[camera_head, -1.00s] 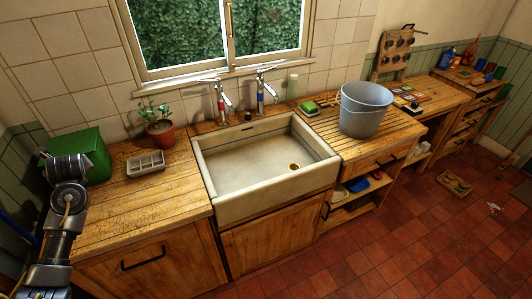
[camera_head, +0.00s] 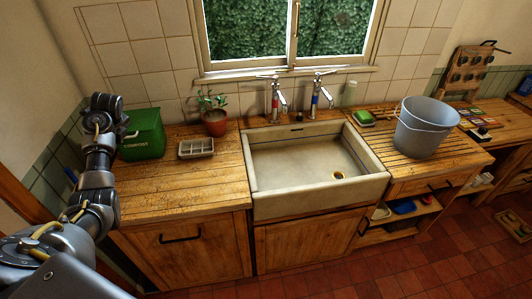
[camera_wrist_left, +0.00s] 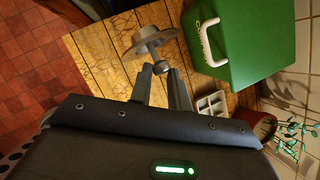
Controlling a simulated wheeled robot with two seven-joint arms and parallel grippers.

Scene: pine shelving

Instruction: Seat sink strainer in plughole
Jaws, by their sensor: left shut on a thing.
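The white sink (camera_head: 272,208) is set into the wooden counter in the head view. Its plughole (camera_head: 338,175) shows as a brass-coloured ring in the basin floor, toward the right, with nothing seated in it. My left gripper (camera_wrist_left: 162,72) is shut on the grey sink strainer (camera_wrist_left: 150,34) in the left wrist view. The fingers hold its small round knob, and its wide disc faces away from the gripper. The strainer is over the wooden counter beside the compost bin. In the head view my left arm stands at the far left, and I cannot make out the strainer there. My right gripper is not in view.
The green compost bin (camera_head: 142,135), a grey tray (camera_head: 196,148) and a potted plant (camera_head: 214,124) stand on the left counter. Two taps (camera_head: 277,95) rise behind the sink. A grey bucket (camera_head: 422,130) stands on the right drainer. The basin is clear.

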